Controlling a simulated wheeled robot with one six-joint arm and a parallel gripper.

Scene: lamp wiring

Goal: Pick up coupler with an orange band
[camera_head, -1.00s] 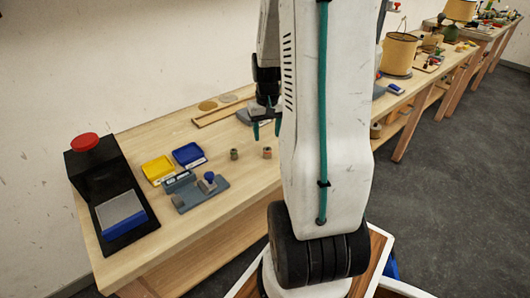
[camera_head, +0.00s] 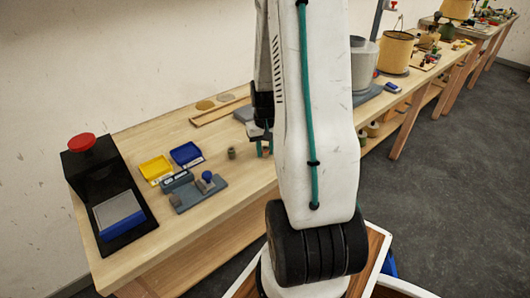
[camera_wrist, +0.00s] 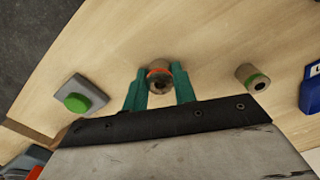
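The coupler with an orange band (camera_wrist: 159,77) stands on the wooden table in the wrist view, between the tips of my gripper's two green fingers. My gripper (camera_wrist: 160,85) is open around it, with a small gap visible beside the coupler. In the head view my gripper (camera_head: 265,149) is low over the table, and the orange-banded coupler is mostly hidden by the fingers.
A yellow tray (camera_head: 156,169), a blue tray (camera_head: 186,154) and a grey fixture with a blue knob (camera_head: 199,190) lie left of my gripper. A black press with a red button (camera_head: 82,143) stands at the table's left end. A green button (camera_wrist: 78,102) is in the wrist view.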

